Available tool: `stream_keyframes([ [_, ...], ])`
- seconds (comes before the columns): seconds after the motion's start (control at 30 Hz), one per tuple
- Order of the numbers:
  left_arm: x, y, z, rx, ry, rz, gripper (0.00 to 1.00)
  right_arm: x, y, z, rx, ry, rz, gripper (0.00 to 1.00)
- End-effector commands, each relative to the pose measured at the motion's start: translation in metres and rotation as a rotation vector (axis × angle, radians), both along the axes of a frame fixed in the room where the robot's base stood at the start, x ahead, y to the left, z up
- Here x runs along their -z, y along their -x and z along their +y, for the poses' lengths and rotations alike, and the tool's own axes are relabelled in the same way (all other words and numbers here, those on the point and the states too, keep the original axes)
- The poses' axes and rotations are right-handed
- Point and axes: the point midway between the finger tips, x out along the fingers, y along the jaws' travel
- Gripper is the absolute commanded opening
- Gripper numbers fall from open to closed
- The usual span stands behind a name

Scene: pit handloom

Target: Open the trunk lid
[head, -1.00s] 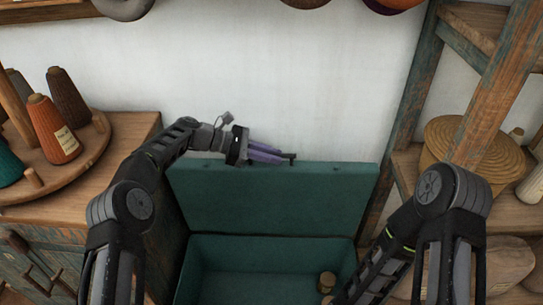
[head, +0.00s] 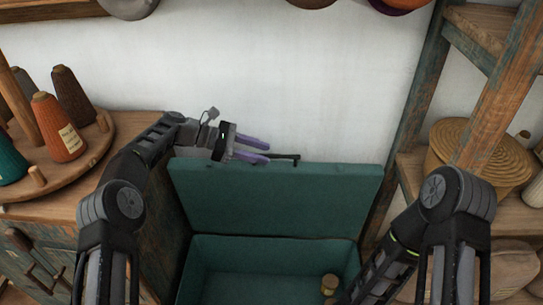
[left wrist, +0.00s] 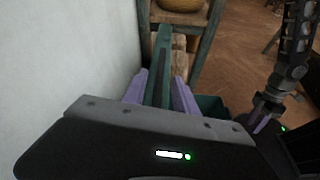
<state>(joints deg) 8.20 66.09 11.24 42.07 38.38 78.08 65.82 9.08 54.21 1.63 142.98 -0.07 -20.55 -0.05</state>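The green trunk's lid (head: 275,200) stands raised, roughly upright, at the back of the trunk in the head view. The trunk body (head: 265,252) is open below it, and its inside shows. My left gripper (head: 268,148) is open at the lid's top edge, with its two purple fingers spread. In the left wrist view the lid (left wrist: 159,65) runs as a narrow green strip between the fingers. A thin dark piece (head: 285,157) shows at the lid's top edge. My right arm reaches down at the trunk's right; a purple-tipped right gripper (left wrist: 262,123) shows small in the left wrist view.
A small spool-like object (head: 329,284) is in the trunk's right side. A cabinet with a round tray (head: 100,145) of thread cones stands at left. A wooden shelf with a coiled basket (head: 478,150) stands at right. The white wall is close behind the lid.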

Motion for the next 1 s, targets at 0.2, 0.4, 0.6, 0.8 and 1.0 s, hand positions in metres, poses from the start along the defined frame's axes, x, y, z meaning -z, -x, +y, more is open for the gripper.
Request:
stream_keyframes([
  [0.2,-0.011,0.0,0.025,-0.001,0.001,0.001,0.34,-0.004,0.0,0.0,0.0,0.0,0.0,0.36],
  [0.4,-0.011,0.0,0.028,0.0,0.0,0.001,0.34,-0.004,0.0,0.0,0.0,0.0,0.0,0.36],
  [0.6,-0.011,0.0,0.027,0.001,0.0,0.001,0.34,-0.004,0.0,0.0,0.0,0.0,0.0,0.36],
  [0.8,-0.017,0.0,0.027,0.001,0.0,0.0,0.34,-0.01,0.0,0.0,0.0,0.0,0.0,0.36],
  [1.0,-0.047,0.0,0.027,0.001,0.0,0.0,0.34,-0.04,0.0,0.0,0.001,0.0,0.001,0.36],
])
